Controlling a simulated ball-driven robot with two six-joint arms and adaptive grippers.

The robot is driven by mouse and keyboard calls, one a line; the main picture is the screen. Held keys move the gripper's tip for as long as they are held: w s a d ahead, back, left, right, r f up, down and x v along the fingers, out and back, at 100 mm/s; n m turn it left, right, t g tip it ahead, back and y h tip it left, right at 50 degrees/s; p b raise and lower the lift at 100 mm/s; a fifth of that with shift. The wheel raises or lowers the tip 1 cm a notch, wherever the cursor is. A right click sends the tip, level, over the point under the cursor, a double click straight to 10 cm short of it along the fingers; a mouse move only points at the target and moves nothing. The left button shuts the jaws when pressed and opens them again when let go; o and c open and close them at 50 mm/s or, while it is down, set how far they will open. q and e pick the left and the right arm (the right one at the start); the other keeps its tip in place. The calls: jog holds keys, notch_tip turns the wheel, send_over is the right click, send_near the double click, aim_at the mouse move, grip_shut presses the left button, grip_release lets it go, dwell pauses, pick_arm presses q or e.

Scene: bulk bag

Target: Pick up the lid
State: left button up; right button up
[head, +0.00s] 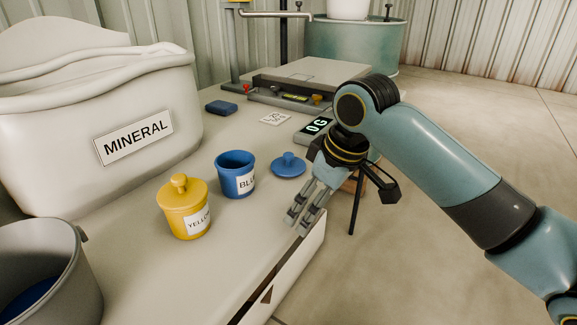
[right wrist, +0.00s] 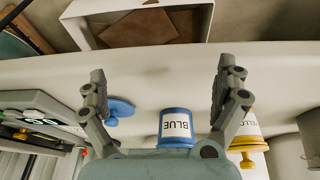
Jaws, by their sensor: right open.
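The blue lid (head: 288,165) lies on the bench with its knob up, beside the open blue pot labelled BLUE (head: 236,174). In the right wrist view the lid (right wrist: 120,108) and the blue pot (right wrist: 175,127) appear beyond my fingers, the lid nearer the left finger. My right gripper (head: 299,219) is open and empty, near the bench's front edge, to the right of the pot and apart from the lid. Its two fingers are spread wide in the right wrist view (right wrist: 161,68). My left gripper is not in view.
A lidded yellow pot (head: 185,212) stands left of the blue pot. A white MINERAL bag (head: 95,120) and a grey bucket (head: 45,265) are on the left. A scale (head: 305,77), its display (head: 317,128), a card (head: 275,118) and a dark blue block (head: 221,108) are behind.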

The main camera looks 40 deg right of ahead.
jog(key=y, duration=0.1)
send_near(291, 154)
jog(key=f, duration=0.1)
jog(key=shift+n, duration=0.3)
jog(key=b+x, duration=0.1)
jog(key=x, duration=0.4)
jog(key=shift+a+f, duration=0.15)
jog(key=shift+a, duration=0.1)
jog(key=b+x, duration=0.2)
jog(key=x, duration=0.3)
jog(key=shift+w, duration=0.25)
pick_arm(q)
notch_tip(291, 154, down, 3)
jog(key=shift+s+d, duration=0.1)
pick_arm(e)
jog(key=shift+d+t, duration=0.1)
jog(key=shift+t, duration=0.2)
jog(key=c, duration=1.1)
